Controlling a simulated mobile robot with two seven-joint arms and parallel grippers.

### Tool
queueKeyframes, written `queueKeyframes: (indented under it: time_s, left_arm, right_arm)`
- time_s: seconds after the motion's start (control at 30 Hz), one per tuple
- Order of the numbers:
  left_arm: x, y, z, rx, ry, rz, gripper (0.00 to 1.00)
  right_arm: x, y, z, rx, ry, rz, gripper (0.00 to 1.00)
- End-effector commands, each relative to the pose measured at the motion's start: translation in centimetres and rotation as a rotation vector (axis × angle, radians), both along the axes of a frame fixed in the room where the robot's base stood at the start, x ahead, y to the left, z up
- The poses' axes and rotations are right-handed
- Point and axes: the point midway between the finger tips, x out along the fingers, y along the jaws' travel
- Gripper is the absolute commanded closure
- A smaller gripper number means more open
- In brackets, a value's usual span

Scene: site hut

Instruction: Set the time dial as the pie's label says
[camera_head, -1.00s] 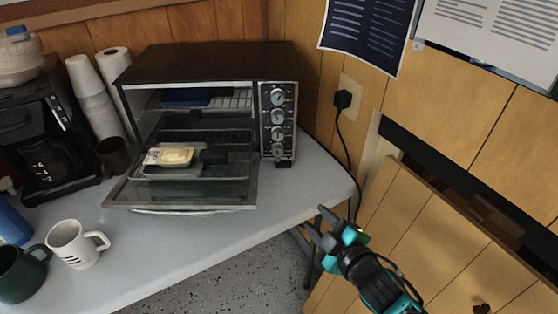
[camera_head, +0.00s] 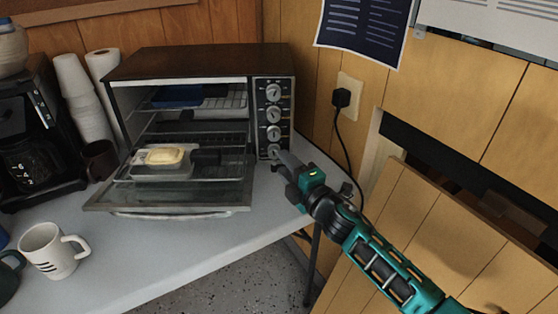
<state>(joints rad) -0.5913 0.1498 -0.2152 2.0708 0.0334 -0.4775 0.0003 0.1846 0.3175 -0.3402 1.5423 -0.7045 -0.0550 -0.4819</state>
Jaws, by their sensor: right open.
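A toaster oven (camera_head: 180,65) with a dark top stands on the counter, its glass door (camera_head: 170,196) folded down open. Its right-hand panel carries a column of several round dials, the top one (camera_head: 273,92) and the bottom one (camera_head: 273,151) among them. Their markings are too small to read. What looks like the pie (camera_head: 165,156), pale yellow in a light dish, sits on the pulled-out rack; no label can be read on it. My right gripper (camera_head: 283,166) is open and empty, just in front of the panel's lower end near the bottom dial. Contact cannot be told. My left gripper is not in view.
A blue item (camera_head: 178,96) lies on the upper rack inside. Left are a coffee maker (camera_head: 35,140), stacked white cups (camera_head: 80,100), a paper roll (camera_head: 104,75), a dark mug (camera_head: 100,160) and a white mug (camera_head: 50,250). A plug (camera_head: 342,98) and cord hang on the right wall.

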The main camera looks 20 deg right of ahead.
Motion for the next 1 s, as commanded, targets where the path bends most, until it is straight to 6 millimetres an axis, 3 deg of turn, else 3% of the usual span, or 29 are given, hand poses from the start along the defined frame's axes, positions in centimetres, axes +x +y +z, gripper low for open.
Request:
queueKeyframes:
  time_s: [0.23,0.63,1.0]
  left_arm:
    - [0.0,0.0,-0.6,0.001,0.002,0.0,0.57]
    - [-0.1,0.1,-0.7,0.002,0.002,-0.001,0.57]
    - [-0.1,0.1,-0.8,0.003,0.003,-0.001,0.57]
  right_arm:
    - [2.9,0.8,0.0,0.002,0.001,0.0,0.58]
    - [3.5,1.0,0.0,0.002,0.001,0.0,0.58]
    - [3.5,1.0,0.0,0.002,0.001,0.0,0.93]
